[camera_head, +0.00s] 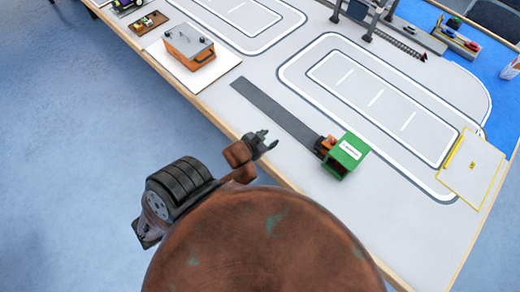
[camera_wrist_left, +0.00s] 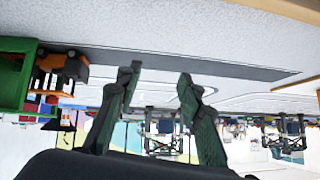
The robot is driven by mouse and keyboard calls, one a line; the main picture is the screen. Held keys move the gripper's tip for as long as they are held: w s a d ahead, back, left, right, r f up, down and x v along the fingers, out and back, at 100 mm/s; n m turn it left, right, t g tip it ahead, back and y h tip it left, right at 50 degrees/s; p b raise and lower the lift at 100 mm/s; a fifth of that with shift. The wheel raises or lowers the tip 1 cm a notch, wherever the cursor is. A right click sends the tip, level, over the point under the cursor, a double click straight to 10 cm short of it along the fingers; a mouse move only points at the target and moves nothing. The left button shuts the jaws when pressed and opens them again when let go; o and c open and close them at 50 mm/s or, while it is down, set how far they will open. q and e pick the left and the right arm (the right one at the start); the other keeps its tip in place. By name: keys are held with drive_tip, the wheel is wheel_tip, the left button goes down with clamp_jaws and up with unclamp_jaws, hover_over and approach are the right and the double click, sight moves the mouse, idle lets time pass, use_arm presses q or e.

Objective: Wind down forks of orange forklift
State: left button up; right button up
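The small orange forklift (camera_head: 326,144) stands at the end of a dark grey strip, against the open side of a green box. It also shows at the left of the left wrist view (camera_wrist_left: 62,68), partly inside the green box. Its forks and their height cannot be made out. My left gripper (camera_head: 266,141) is at the table's near edge, left of the forklift and apart from it. In the left wrist view its two fingers (camera_wrist_left: 158,82) are spread with nothing between them. My right gripper is not in view.
The green box (camera_head: 348,152) with a white label stands by the forklift. An orange box with a grey top (camera_head: 189,47) sits on a white board. A yellow-edged pad (camera_head: 472,168) lies at right.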

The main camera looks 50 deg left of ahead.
use_arm(q)
drive_tip(key=shift+s+d+f+g, duration=0.15)
drive_tip(key=shift+s+f+g, duration=0.25)
drive_tip(key=shift+s, duration=0.55)
drive_tip(key=shift+s+d+f+g, duration=0.1)
drive_tip(key=shift+s+f+g, duration=0.25)
drive_tip(key=shift+s, duration=0.65)
drive_tip(key=shift+s+d+f+g, duration=0.15)
drive_tip(key=shift+s+f+g, duration=0.25)
drive_tip(key=shift+s, duration=0.55)
drive_tip(key=shift+r, duration=0.1)
